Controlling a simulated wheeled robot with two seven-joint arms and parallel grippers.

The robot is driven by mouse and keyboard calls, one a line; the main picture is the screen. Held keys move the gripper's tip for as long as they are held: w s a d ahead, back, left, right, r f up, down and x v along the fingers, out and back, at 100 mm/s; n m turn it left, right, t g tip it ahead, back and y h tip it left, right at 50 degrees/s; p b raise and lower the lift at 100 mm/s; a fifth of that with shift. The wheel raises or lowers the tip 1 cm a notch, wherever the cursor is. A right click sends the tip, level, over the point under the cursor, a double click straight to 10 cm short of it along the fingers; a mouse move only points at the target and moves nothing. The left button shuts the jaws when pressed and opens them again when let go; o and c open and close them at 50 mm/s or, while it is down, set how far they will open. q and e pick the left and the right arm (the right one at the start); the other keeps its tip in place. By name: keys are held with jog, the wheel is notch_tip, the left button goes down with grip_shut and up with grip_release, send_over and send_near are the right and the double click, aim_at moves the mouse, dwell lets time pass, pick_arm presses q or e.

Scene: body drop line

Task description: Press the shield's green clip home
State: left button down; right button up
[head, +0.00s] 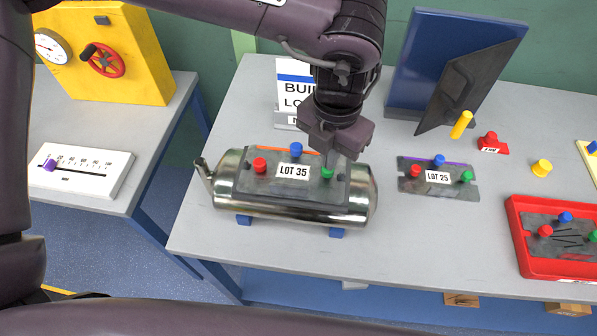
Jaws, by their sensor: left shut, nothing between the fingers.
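The shield (290,183) is a dark plate labelled LOT 35, lying on top of a shiny metal cylinder (240,208). It carries a red clip (260,165), a blue clip (296,149) and a green clip (327,173). My left gripper (331,160) is shut and empty, pointing down right over the green clip. Its fingertips are close to the top of the green clip; I cannot tell whether they touch it. The gripper hides part of the plate's back right corner. My right gripper is not in view.
A second plate, LOT 25 (438,187), lies to the right. A red tray (524,262) holds another plate. A blue stand (405,80) with a dark panel, a sign (288,85) and loose red and yellow pieces stand behind. The table front left is clear.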

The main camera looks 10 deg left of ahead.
pick_arm(q)
jog(key=shift+f+b, duration=0.3)
jog(key=shift+f, duration=0.25)
jog(key=c, duration=1.5)
grip_release()
jog(key=shift+r+p, duration=2.3)
jog(key=shift+r, duration=0.7)
